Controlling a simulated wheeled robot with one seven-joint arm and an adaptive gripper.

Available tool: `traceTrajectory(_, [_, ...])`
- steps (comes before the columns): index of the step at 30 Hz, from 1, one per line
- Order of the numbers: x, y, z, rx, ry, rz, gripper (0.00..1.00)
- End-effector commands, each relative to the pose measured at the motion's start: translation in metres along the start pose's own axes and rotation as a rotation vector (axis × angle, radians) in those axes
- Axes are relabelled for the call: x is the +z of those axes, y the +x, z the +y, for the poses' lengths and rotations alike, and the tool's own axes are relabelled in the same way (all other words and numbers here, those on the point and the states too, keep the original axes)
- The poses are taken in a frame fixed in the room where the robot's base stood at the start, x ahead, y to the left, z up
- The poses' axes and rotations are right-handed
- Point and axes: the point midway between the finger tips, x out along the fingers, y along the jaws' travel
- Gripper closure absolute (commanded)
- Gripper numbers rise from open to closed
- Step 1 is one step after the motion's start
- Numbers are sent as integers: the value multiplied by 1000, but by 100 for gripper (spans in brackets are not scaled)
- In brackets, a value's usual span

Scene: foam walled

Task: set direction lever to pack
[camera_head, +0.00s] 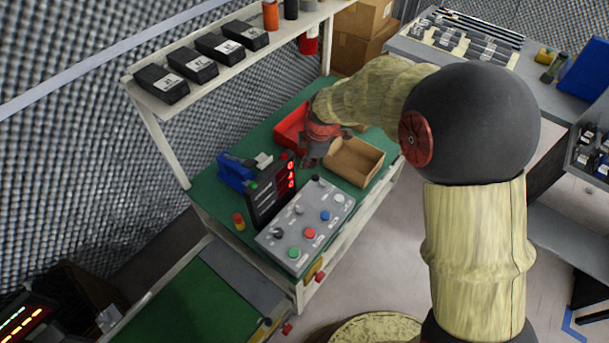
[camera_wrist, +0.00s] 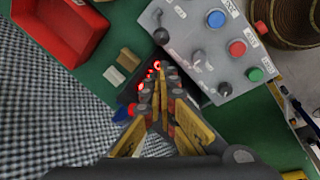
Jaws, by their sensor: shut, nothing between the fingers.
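A grey control panel (camera_head: 320,202) lies on the green bench top, with several buttons and knobs. Along its left side are a black-topped knob (camera_head: 315,181), a metal lever-like control (camera_head: 299,210) and another metal knob (camera_head: 278,232). In the wrist view the same panel (camera_wrist: 186,37) is at the upper right, with the black knob (camera_wrist: 161,36) and the metal lever (camera_wrist: 197,57). Its labels are too small to read, so I cannot tell which control is the direction lever or its setting. My gripper (camera_wrist: 161,76) is shut and empty, above the bench behind the panel, apart from the controls.
A black display with red digits (camera_head: 270,192) stands upright at the panel's left edge. A red bin (camera_head: 291,130) and a cardboard tray (camera_head: 355,161) sit farther back. A shelf with black boxes (camera_head: 176,82) hangs over the bench. A blue object (camera_head: 235,172) is left of the display.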

Motion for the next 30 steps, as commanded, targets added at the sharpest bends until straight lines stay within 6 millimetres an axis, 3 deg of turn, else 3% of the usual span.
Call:
traceTrajectory(8, [0,5,-1,-1,2,0,100])
traceTrajectory(21, [0,76,-2,-3,2,0,100])
traceTrajectory(30, [0,99,0,0,2,0,100])
